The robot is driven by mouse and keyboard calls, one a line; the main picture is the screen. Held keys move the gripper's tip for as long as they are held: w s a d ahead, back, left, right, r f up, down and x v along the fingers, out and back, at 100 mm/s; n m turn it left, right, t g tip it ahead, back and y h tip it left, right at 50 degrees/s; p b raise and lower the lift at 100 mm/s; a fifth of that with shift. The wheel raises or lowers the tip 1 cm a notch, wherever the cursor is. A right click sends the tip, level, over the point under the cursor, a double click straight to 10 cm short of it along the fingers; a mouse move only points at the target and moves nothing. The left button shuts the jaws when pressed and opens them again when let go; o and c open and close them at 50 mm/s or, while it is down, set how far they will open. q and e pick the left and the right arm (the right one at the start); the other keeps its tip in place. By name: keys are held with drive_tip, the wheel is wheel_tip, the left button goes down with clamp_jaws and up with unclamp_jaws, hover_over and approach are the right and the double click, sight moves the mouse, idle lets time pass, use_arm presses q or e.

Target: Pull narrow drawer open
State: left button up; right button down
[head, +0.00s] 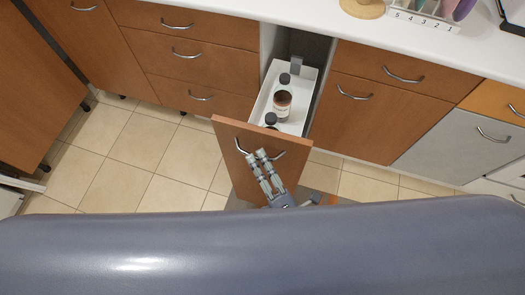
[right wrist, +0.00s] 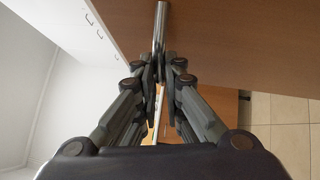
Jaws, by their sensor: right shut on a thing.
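The narrow drawer (head: 236,160) stands pulled out from the cabinet row, with its brown front towards me and its white inner tray (head: 299,125) showing. Its curved metal handle (head: 279,155) is on the upper part of the front. My right gripper (head: 256,156) is at this handle. In the right wrist view, the gripper (right wrist: 160,75) is shut on the metal handle bar (right wrist: 160,25), which runs up between its fingers. My left gripper is not in view.
Bottles with dark caps (head: 282,104) stand in the drawer. Closed brown drawers (head: 190,62) are on the left and a brown cabinet door (head: 350,118) is on the right. A white counter (head: 400,40) runs above. Tiled floor (head: 120,150) is clear left of the drawer.

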drive_tip(key=shift+s+a+f, duration=0.1)
drive_tip(key=shift+s+a, duration=0.15)
drive_tip(key=shift+s, duration=0.5)
drive_tip(key=c, duration=1.7)
unclamp_jaws()
drive_tip(key=v, duration=1.2)
